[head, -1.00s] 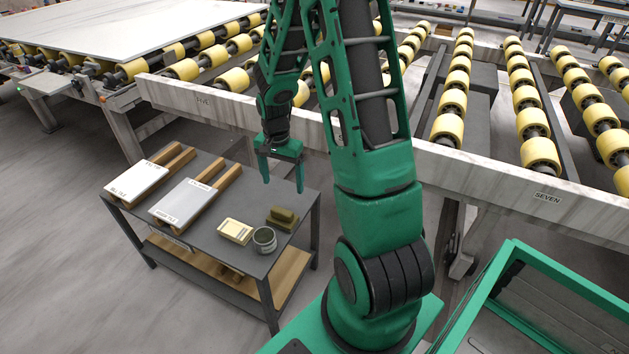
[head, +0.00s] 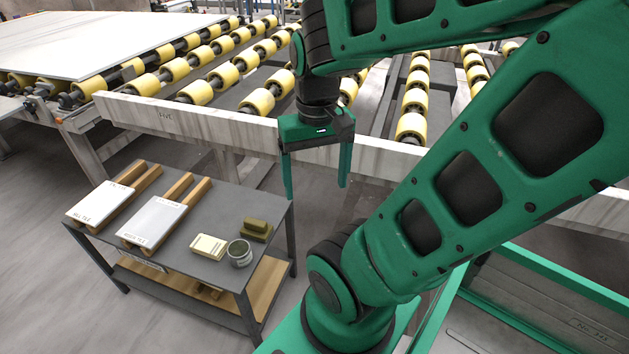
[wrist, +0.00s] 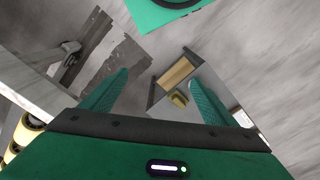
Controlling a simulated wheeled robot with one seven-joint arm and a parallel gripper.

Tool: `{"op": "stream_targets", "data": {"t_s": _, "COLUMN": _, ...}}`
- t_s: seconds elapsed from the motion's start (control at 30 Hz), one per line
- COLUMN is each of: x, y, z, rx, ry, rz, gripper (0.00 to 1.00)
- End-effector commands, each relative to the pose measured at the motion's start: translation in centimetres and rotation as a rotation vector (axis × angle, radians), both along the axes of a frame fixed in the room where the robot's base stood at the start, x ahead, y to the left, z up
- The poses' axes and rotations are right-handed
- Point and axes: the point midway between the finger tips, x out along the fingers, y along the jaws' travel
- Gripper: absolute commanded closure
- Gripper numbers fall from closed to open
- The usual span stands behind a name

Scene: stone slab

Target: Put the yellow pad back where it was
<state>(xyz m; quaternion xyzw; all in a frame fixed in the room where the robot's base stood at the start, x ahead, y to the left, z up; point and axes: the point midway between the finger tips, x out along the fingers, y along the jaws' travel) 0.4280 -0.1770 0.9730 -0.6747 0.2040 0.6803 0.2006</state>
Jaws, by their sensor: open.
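An olive-yellow block (head: 256,225), which looks like the yellow pad, sits on a darker olive block (head: 256,236) near the right corner of the grey table. A yellowish piece on the table also shows in the wrist view (wrist: 179,99). A pale cream block (head: 208,246) with dark markings lies to its left. I cannot be sure which of these is the yellow pad. My gripper (head: 316,188) is open and empty, pointing down, above and to the right of the table. Its fingers also show in the wrist view (wrist: 160,78), apart from everything.
A grey round tin (head: 239,256) stands beside the blocks. Two white labelled tiles (head: 104,202) (head: 150,222) lie on wooden bars at the table's left. A green-framed bin (head: 540,265) is at right.

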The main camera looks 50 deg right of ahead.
Motion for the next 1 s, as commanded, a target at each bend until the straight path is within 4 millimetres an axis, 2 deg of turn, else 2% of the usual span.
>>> {"op": "stream_targets", "data": {"t_s": 0.13, "x": -1.0, "y": 0.4, "z": 0.1, "rx": 0.013, "ry": -0.005, "rz": 0.024, "gripper": 0.19}}
{"op": "stream_targets", "data": {"t_s": 0.3, "x": -0.6, "y": 0.1, "z": -0.2, "rx": 0.004, "ry": 0.005, "rz": 0.04, "gripper": 0.6}}
{"op": "stream_targets", "data": {"t_s": 0.47, "x": 1.9, "y": -1.3, "z": -1.7, "rx": -0.033, "ry": 0.026, "rz": 0.107, "gripper": 0.98}}
{"op": "stream_targets", "data": {"t_s": 0.77, "x": 7.8, "y": -4.3, "z": -7.2, "rx": -0.084, "ry": 0.066, "rz": 0.322, "gripper": 1.0}}
{"op": "stream_targets", "data": {"t_s": 1.0, "x": 11.8, "y": -6.0, "z": -13.3, "rx": -0.08, "ry": 0.078, "rz": 0.499, "gripper": 1.0}}
